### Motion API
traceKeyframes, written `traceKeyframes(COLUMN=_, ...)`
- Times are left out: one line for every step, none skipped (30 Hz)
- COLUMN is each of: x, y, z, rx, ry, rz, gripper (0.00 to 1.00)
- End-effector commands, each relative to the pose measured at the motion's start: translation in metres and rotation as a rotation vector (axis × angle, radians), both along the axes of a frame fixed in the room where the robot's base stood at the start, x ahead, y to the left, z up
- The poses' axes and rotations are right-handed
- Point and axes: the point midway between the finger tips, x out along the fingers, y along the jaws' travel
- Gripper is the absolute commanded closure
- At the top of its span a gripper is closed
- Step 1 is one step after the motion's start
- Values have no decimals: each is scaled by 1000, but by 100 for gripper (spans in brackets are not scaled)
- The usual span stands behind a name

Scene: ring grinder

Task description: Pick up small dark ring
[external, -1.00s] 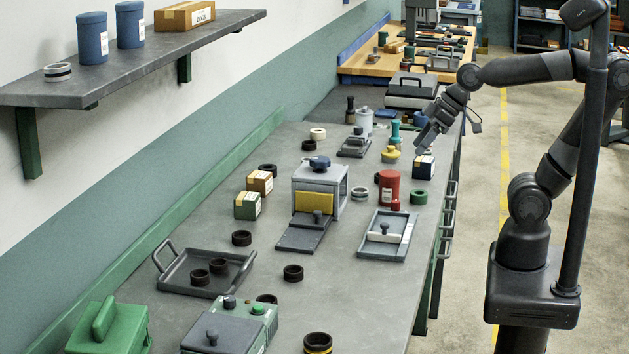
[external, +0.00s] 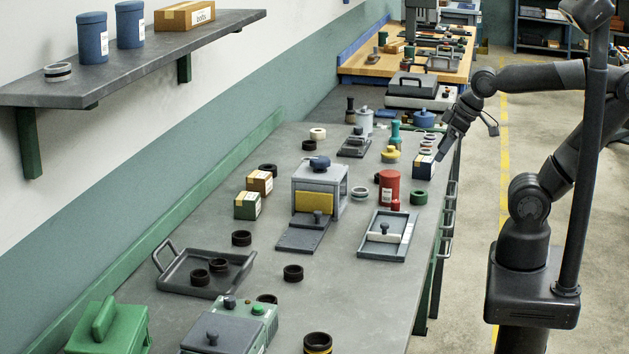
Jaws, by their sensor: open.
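Several small dark rings lie on the grey bench, and I cannot tell which one the task means. One ring (external: 293,273) lies right of the dark tray, one (external: 242,238) behind it, and one (external: 268,170) near the small boxes. Two more, a front ring (external: 200,277) and a rear ring (external: 218,265), lie in the tray (external: 176,282). Another dark ring (external: 380,178) is partly hidden behind the red canister. My gripper (external: 440,157) is open over the bench's right edge, close to the dark blue box, with no ring visible in it.
A dark blue box (external: 423,168), red canister (external: 389,188) and green ring (external: 418,197) stand near my gripper. A grey press-like fixture (external: 320,185) stands mid-bench. A flat grey tray (external: 388,246) lies at the right edge. Bare bench shows in front of it.

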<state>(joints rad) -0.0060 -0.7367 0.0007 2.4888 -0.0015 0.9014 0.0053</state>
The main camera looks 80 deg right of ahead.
Motion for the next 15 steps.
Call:
traceKeyframes(x=6, y=3, z=2, rx=0, ry=8, rz=6, gripper=32)
traceKeyframes(x=10, y=4, z=4, rx=1, ry=13, rz=9, gripper=32)
traceKeyframes(x=18, y=8, z=7, rx=1, ry=21, rz=15, gripper=32)
traceKeyframes(x=24, y=11, z=9, rx=2, ry=28, rz=20, gripper=32)
traceKeyframes(x=32, y=14, z=12, rx=2, ry=35, rz=25, gripper=32)
traceKeyframes(x=43, y=19, z=15, rx=2, ry=46, rz=32, gripper=32)
traceKeyframes(x=51, y=24, z=17, rx=3, ry=55, rz=39, gripper=32)
traceKeyframes(x=59, y=29, z=19, rx=3, ry=64, rz=43, gripper=32)
traceKeyframes(x=71, y=35, z=22, rx=3, ry=75, rz=52, gripper=32)
traceKeyframes(x=79, y=41, z=23, rx=2, ry=83, rz=58, gripper=32)
traceKeyframes(x=88, y=46, z=24, rx=2, ry=91, rz=62, gripper=32)
traceKeyframes(x=99, y=54, z=25, rx=2, ry=102, rz=71, gripper=32)
traceKeyframes(x=108, y=60, z=25, rx=1, ry=110, rz=77, gripper=32)
traceKeyframes(x=116, y=66, z=25, rx=0, ry=117, rz=82, gripper=32)
traceKeyframes(x=127, y=75, z=25, rx=0, ry=127, rz=90, gripper=32)
